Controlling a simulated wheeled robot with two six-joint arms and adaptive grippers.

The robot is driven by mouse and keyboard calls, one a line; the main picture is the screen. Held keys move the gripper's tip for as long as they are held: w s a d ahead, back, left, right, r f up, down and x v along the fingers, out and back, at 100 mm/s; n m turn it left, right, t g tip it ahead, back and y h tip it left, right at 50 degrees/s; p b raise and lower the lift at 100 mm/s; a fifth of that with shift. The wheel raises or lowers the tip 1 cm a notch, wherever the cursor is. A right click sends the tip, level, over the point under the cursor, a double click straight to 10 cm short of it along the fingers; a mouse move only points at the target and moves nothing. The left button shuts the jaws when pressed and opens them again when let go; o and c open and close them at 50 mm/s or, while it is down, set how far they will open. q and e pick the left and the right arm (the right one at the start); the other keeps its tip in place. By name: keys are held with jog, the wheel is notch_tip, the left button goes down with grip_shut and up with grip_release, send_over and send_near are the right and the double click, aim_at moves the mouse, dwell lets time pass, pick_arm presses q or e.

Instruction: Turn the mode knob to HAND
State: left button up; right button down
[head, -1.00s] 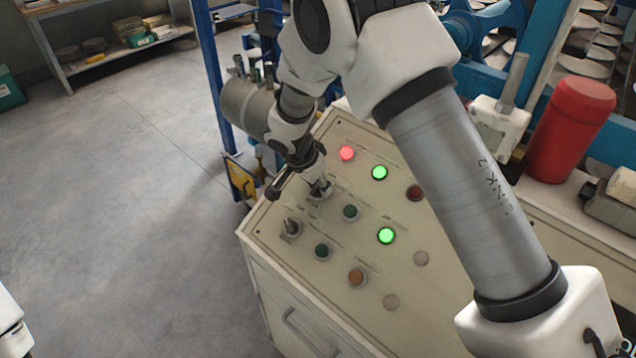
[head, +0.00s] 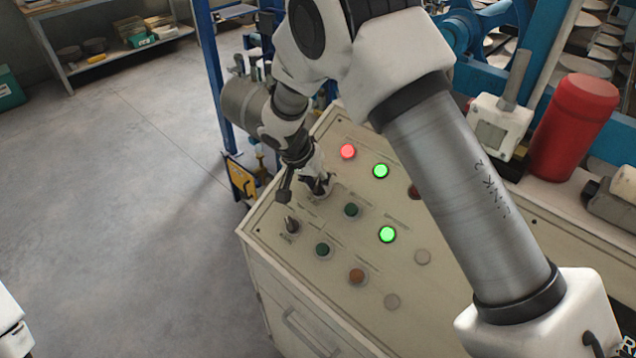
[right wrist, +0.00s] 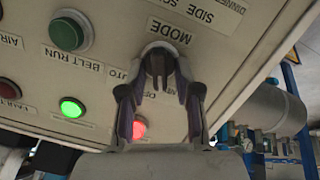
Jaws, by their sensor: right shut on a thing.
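The mode knob (right wrist: 160,62) is a round selector with a pale ring, below the upside-down MODE label (right wrist: 170,31) in the right wrist view. My right gripper (right wrist: 160,82) is shut on it, with one finger on each side. Part of an AUTO label shows left of the knob; the label below is partly covered, and no HAND label is readable. The knob's exact pointing direction is hidden between the fingers. In the head view, my right gripper (head: 314,187) is at the panel's upper left and covers most of the knob. My left gripper is out of view.
The sloped cream panel (head: 330,235) carries another selector (head: 291,226), a lit red lamp (head: 348,151), lit green lamps (head: 380,171) and several buttons. A red canister (head: 575,125) stands on the right.

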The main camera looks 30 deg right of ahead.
jog(key=shift+w+a+n, duration=0.1)
jog(key=shift+w+n, duration=0.05)
jog(key=shift+n, duration=2.05)
jog(key=shift+h, duration=0.3)
jog(key=c, duration=1.2)
grip_release()
jog(key=shift+o, duration=0.2)
jog(key=v, duration=1.1)
jog(key=shift+r, duration=0.4)
jog(key=shift+w+a, duration=0.1)
jog(key=shift+a, duration=0.1)
